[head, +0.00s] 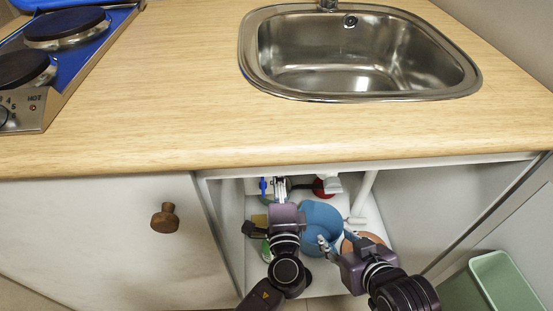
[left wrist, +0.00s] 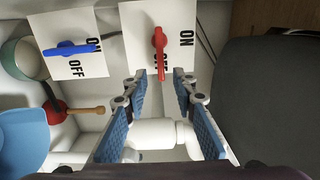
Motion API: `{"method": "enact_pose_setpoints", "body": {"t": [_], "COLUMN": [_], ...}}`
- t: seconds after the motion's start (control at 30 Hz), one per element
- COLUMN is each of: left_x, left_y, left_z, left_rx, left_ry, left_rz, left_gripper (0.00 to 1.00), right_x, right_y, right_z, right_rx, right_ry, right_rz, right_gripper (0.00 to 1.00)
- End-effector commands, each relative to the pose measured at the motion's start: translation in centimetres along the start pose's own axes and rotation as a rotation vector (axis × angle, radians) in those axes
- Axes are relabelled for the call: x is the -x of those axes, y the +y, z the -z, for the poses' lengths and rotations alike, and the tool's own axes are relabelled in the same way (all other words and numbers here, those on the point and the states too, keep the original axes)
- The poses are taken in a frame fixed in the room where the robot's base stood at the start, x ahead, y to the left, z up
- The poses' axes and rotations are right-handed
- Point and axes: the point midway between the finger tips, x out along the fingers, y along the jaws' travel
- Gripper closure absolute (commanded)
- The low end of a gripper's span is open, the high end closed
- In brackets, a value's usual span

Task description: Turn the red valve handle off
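The red valve handle (left wrist: 159,50) is on a white plate (left wrist: 137,25) marked ON and OFF in the left wrist view. The handle lies over the OFF word, with its end toward my gripper; ON is at its right. My left gripper (left wrist: 160,80) is open, its blue-padded fingers on either side of the line of the handle's near end. I cannot tell whether they touch it. In the head view my left gripper (head: 280,190) reaches into the open cabinet and hides the red handle. My right gripper (head: 325,244) is lower right; its finger opening is unclear.
A blue handle (left wrist: 70,48) on a similar plate is left of the red one. A white pipe (left wrist: 152,134) crosses below the fingers. A blue bowl (head: 322,220) stands in the cabinet. The countertop (head: 150,95) hangs above; a green bin (head: 490,285) stands right.

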Motion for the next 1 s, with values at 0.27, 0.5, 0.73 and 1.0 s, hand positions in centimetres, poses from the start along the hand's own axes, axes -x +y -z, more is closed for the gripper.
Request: {"method": "enact_pose_setpoints", "body": {"t": [0.27, 0.5, 0.73, 1.0], "left_x": [4.9, 5.9, 5.9, 5.9], "left_y": [0.1, 0.0, 0.0, 0.0], "left_z": [0.0, 0.0, 0.0, 0.0], "left_rx": [0.0, -0.001, -0.001, -0.001], "left_ry": [0.0, 0.0, 0.0, 0.0], "left_rz": [-0.001, 0.0, 0.0, 0.0], "left_gripper": [0.75, 0.75, 0.75, 0.75], "right_x": [0.0, 0.0, 0.0, 0.0], "right_y": [0.0, 0.0, 0.0, 0.0], "right_z": [0.0, 0.1, 0.1, 0.1], "right_rx": [0.0, 0.0, 0.0, 0.0], "right_ry": [0.001, 0.001, 0.001, 0.001], "right_rz": [0.0, -0.001, -0.001, 0.0], "right_gripper": [0.6, 0.6, 0.6, 0.6]}}
